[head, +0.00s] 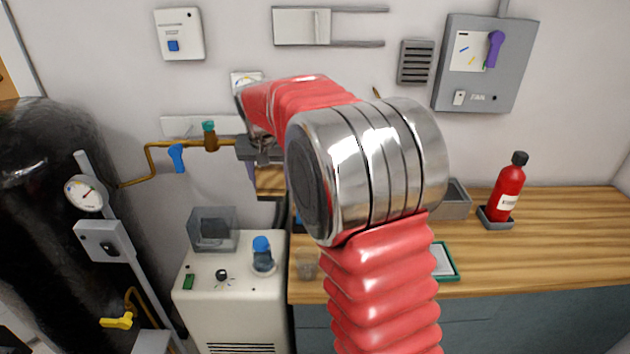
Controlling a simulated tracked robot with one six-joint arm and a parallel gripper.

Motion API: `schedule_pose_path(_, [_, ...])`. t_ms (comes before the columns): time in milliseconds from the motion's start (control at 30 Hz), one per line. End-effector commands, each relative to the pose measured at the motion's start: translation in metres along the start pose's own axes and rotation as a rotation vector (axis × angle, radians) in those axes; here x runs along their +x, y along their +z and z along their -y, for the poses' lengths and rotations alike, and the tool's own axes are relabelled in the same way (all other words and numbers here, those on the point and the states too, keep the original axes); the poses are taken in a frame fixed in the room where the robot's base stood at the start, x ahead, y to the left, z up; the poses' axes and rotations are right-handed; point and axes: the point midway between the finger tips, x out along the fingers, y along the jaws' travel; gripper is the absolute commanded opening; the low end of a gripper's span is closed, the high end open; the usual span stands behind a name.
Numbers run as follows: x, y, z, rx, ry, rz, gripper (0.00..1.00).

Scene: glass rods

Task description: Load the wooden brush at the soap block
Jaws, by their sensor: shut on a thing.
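My gripper (260,152) is at the end of my red arm, in front of the back wall, left of the wooden bench. It is seen from behind and partly covered by my arm. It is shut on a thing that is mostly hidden. A wood-coloured piece (270,181) shows just below the jaws; I cannot tell whether it is the wooden brush or something behind. I cannot make out the soap block; my arm covers much of the bench.
The wooden bench (560,235) holds a red bottle (508,190), a grey tray (459,200) and a green-edged flat item (445,262). A white cabinet (230,305) carries a clear box (212,230) and a blue-capped item (262,255). A black tank (40,200) stands left. The right bench is mostly clear.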

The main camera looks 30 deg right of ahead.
Motion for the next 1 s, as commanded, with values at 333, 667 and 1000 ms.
schedule_pose_path(333, [-0.032,0.037,0.078,-0.211,-0.065,-0.008,0.41])
schedule_pose_path(667, [-0.032,0.038,0.080,-0.217,-0.066,-0.008,0.41])
schedule_pose_path(1000, [-0.033,0.041,0.084,-0.223,-0.068,-0.008,0.41])
